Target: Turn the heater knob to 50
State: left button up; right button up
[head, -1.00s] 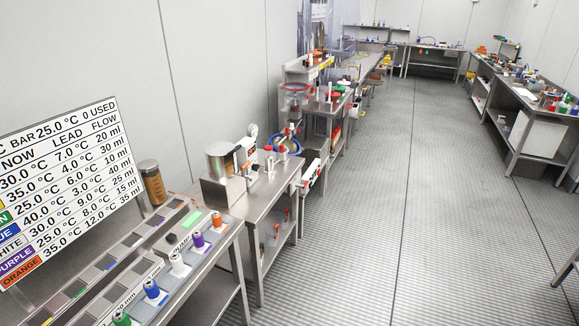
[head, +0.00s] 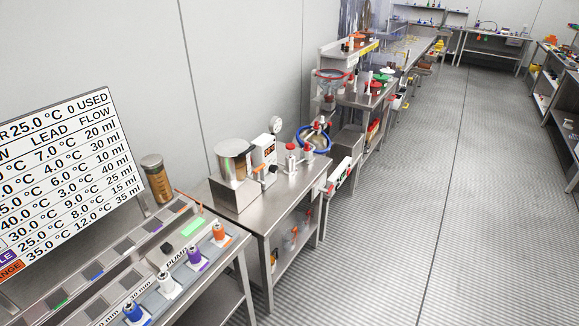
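No heater knob can be made out for certain. A steel pot (head: 234,160) stands on a steel box (head: 235,195) at the left end of the middle bench. Beside it is a white box with a small dark display (head: 269,149), too small to read. Neither of my grippers is in view.
A chart board (head: 65,185) stands at the left behind the near bench, with a brown jar (head: 156,178) to its right. Open floor (head: 400,230) lies right of the benches.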

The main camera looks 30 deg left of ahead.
aim_at(273, 168)
jog(key=u, duration=0.25)
jog(key=i, duration=0.65)
jog(key=u, duration=0.45)
